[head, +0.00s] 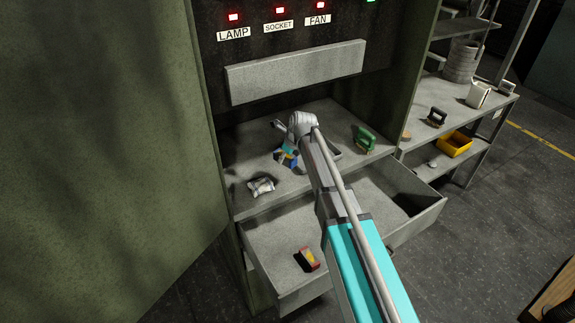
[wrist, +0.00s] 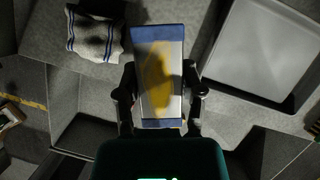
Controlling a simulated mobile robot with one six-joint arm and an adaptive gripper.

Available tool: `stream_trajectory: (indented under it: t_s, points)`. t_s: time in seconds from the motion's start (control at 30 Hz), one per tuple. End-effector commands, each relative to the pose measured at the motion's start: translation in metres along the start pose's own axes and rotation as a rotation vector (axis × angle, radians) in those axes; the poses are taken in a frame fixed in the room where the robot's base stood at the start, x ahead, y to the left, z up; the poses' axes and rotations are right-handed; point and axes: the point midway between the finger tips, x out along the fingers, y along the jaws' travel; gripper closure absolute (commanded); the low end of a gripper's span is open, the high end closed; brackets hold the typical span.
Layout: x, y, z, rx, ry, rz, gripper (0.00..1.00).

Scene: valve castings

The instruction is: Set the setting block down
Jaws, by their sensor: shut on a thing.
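The setting block, pale with blue ends and a yellow-brown patch, is between my gripper's fingers in the wrist view (wrist: 158,72). My gripper (wrist: 160,92) is shut on it, one finger on each long side. In the head view my gripper (head: 288,152) is over the cabinet's grey work surface (head: 232,187), and the block (head: 281,156) shows only in part below it. I cannot tell whether the block touches the surface.
A striped cloth (head: 261,186) lies left of the block; a grey tray (wrist: 268,48) is right of it. A green-handled object (head: 365,139) stands farther right. Below, an open drawer (head: 262,243) holds a red and yellow block (head: 307,259). Bare surface lies around the cloth.

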Motion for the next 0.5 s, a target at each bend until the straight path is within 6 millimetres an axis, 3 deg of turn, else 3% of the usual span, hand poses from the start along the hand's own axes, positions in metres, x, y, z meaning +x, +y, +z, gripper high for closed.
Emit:
stream_trajectory:
  t_s: [0.13, 0.5]
  points:
    - [0.0110, 0.0002, -0.0042, -0.014, -0.001, 0.006, 1.00]
    - [0.0110, 0.0007, -0.0040, -0.019, -0.001, 0.008, 1.00]
